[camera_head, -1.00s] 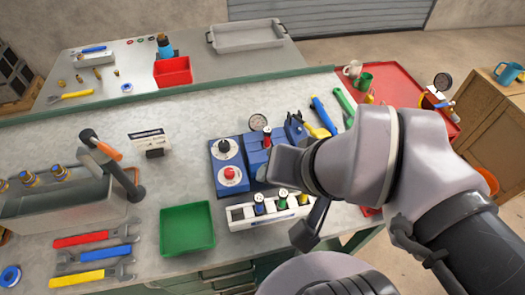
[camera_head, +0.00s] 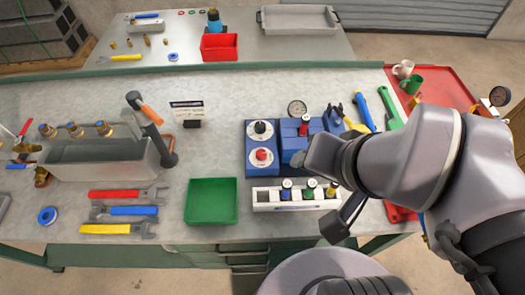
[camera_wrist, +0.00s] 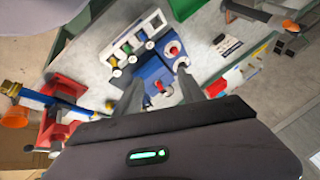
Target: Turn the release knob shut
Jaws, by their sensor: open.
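A blue panel (camera_head: 247,165) on the bench carries a black knob (camera_head: 261,127) and a red knob (camera_head: 262,155) on white dials. Right of it stands a blue block (camera_head: 290,135) with a red-topped knob (camera_head: 305,120) and a round gauge (camera_head: 296,108). No readable label shows which is the release knob. In the wrist view my gripper (camera_wrist: 160,78) is open and empty, its two dark fingers apart. The blue block's red knob (camera_wrist: 160,87) appears between them, beyond the fingers; contact does not show. In the head view my wrist hides the fingertips and part of the block.
A white rack (camera_head: 262,198) with several coloured-top pieces stands in front of the panel. A green tray (camera_head: 211,224) is to its left. Pliers and a blue-handled tool (camera_head: 364,110) lie to the right, close to my arm. The bench behind the panel is mostly clear.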

